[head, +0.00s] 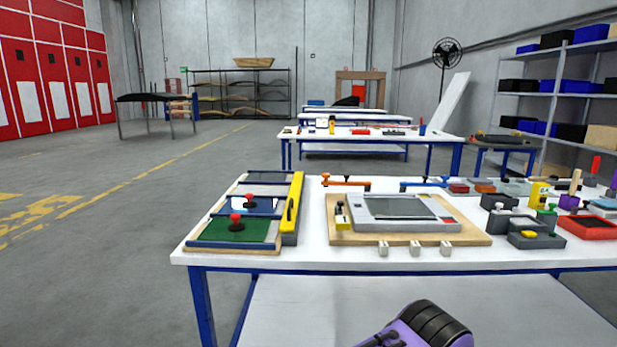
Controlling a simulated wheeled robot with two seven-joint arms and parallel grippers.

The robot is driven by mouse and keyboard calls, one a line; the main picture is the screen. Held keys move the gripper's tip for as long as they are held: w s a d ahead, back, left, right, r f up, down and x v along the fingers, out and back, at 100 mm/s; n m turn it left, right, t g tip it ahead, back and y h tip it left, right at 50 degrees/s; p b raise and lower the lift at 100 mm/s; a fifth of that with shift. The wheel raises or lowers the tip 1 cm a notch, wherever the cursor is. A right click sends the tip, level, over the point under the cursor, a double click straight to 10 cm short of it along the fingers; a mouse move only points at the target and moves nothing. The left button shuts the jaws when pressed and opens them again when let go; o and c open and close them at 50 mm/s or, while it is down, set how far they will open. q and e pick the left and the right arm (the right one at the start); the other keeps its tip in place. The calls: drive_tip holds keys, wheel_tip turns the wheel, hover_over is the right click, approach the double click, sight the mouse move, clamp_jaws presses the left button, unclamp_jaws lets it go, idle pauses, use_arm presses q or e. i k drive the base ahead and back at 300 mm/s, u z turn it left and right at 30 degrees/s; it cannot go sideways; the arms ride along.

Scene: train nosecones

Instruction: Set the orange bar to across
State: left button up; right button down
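The orange bar (346,182) lies near the back edge of the white table, behind the framed panel. It is a thin bar running roughly left to right in the picture, with a raised knob at its left end and a small block at its right end. How it is set is too small to tell surely. A similar blue bar (424,183) sits to its right. Neither of my grippers shows in the head view. A purple and black part, perhaps mine, shows at the bottom edge, well in front of the bar.
A board with green and blue panels and red knobs (236,229) and a yellow bar (291,203) fills the table's left end. A grey framed panel on a wooden board (470,238) stands before the orange bar. Several small blocks and tools crowd the right side.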

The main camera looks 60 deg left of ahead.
sight(346, 183)
drive_tip(key=k, duration=0.35)
drive_tip(key=u, duration=0.9)
